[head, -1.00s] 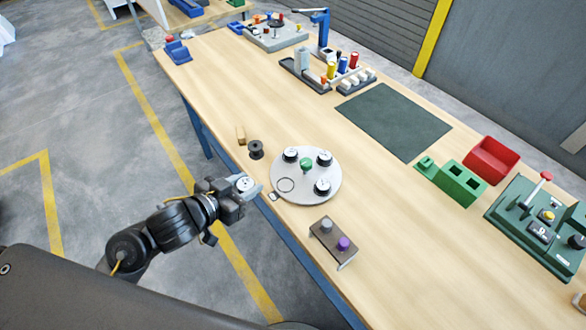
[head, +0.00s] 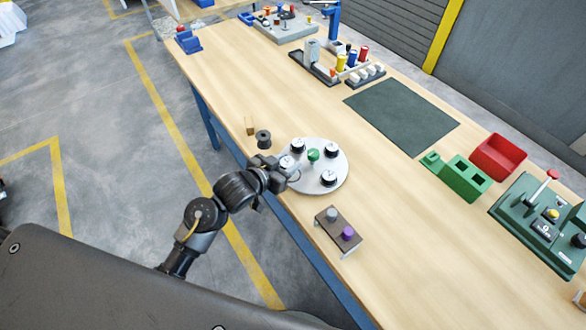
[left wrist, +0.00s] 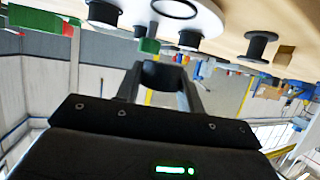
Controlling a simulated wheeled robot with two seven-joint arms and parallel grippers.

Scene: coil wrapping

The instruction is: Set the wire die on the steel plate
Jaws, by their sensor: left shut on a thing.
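The steel plate (head: 309,183) is a round light grey disc near the table's front edge, with a green knob (head: 313,155) at its middle. Several white-topped black dies stand on it, one of them at the right (head: 331,149). My left gripper (head: 287,169) is shut on the wire die (head: 286,162), a white-topped piece, at the plate's left edge. In the left wrist view the held die (left wrist: 161,75) shows dark between the fingers, and the plate (left wrist: 207,20) lies beyond with a marked ring. Whether the die touches the plate I cannot tell. My right gripper is out of view.
A dark spool (head: 263,139) and a small wooden block (head: 249,125) stand left of the plate. A brown stand (head: 338,231) with grey and purple knobs is in front. Green and red bins (head: 498,156) are at the right.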

